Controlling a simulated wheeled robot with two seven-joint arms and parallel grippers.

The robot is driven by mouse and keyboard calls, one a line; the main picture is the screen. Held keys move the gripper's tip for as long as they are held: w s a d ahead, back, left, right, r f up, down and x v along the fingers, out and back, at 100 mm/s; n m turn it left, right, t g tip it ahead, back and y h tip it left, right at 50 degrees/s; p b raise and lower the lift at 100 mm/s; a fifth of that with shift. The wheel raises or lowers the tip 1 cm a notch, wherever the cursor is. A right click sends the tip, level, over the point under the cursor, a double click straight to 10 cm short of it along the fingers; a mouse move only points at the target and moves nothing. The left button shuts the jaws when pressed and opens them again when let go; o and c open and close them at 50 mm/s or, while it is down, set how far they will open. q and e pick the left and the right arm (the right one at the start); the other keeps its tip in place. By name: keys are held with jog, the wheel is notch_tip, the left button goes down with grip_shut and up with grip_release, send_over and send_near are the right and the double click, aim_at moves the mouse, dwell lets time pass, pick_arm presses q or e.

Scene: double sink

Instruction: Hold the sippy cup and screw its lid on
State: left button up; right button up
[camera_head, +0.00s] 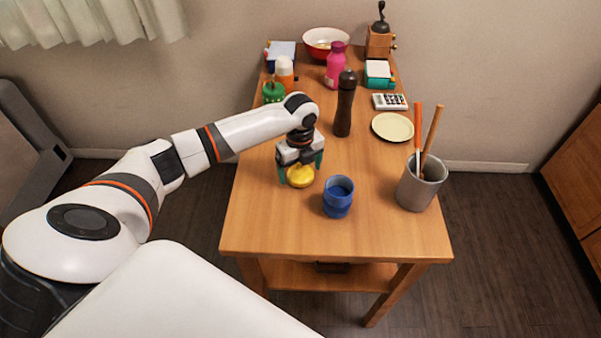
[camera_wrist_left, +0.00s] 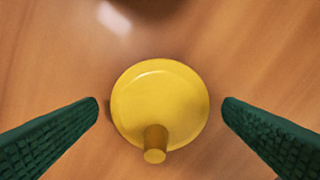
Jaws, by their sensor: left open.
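The blue sippy cup (camera_head: 338,197) stands upright and open on the wooden table in the head view. Its yellow lid (camera_head: 300,176) lies on the table to the left of the cup. My left gripper (camera_head: 300,175) points down over the lid. In the left wrist view its green fingers (camera_wrist_left: 160,112) are open, one on each side of the lid (camera_wrist_left: 150,95), with a gap on both sides. The lid's spout (camera_wrist_left: 155,142) points toward the bottom of that view. My right gripper is not in view.
A grey pot (camera_head: 420,187) with long-handled utensils stands right of the cup. Behind are a dark pepper mill (camera_head: 345,105), a cream plate (camera_head: 392,127), a pink bottle (camera_head: 336,68) and a green item (camera_head: 272,93). The front of the table (camera_head: 285,225) is clear.

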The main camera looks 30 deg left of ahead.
aim_at(300, 172)
pick_arm(q)
jog(key=shift+c, duration=0.5)
jog(key=c, duration=1)
jog(key=shift+o, duration=0.2)
notch_tip(300, 172, up, 10)
jog(key=b, duration=0.1)
jog(key=shift+b, duration=0.3)
